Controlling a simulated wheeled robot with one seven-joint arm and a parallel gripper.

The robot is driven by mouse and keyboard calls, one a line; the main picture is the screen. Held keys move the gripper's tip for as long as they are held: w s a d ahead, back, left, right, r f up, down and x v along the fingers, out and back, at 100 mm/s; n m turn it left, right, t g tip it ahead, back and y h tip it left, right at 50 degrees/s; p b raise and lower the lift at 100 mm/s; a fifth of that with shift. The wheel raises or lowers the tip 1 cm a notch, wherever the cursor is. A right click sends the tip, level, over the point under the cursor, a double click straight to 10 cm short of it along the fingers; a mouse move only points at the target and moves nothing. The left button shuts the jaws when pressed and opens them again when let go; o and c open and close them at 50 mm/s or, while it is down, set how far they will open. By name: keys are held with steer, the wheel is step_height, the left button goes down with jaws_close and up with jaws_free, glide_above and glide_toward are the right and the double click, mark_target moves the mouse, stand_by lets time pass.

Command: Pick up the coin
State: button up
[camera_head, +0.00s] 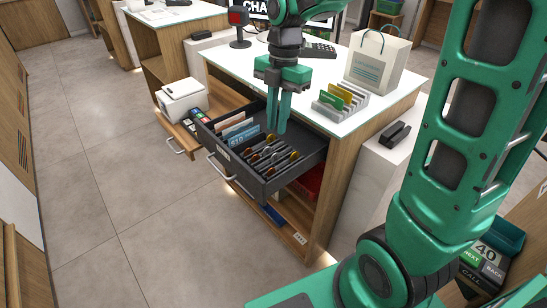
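Several small coins (293,156) in gold and copper tones sit in the slots of the dark cash drawer (243,172), which is pulled open from the counter. Which one is the task's coin I cannot tell. My gripper (278,130) points straight down over the drawer, its green fingertips close to the back part of the coin slots. The fingers are near each other; any gap or anything held between them is too small to make out. The fingers hide part of the drawer behind them.
Banknotes (238,130) lie in the drawer's left part. The white counter top (330,73) carries a paper bag (377,62), a card holder (340,103) and a terminal (318,50). A white printer (184,98) stands on a pulled-out shelf at left. The floor in front is clear.

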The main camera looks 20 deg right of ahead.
mark_target(275, 153)
steer(key=f, duration=0.9)
steer(key=shift+s+a, duration=0.3)
steer(key=shift+c, duration=0.5)
jaws_close()
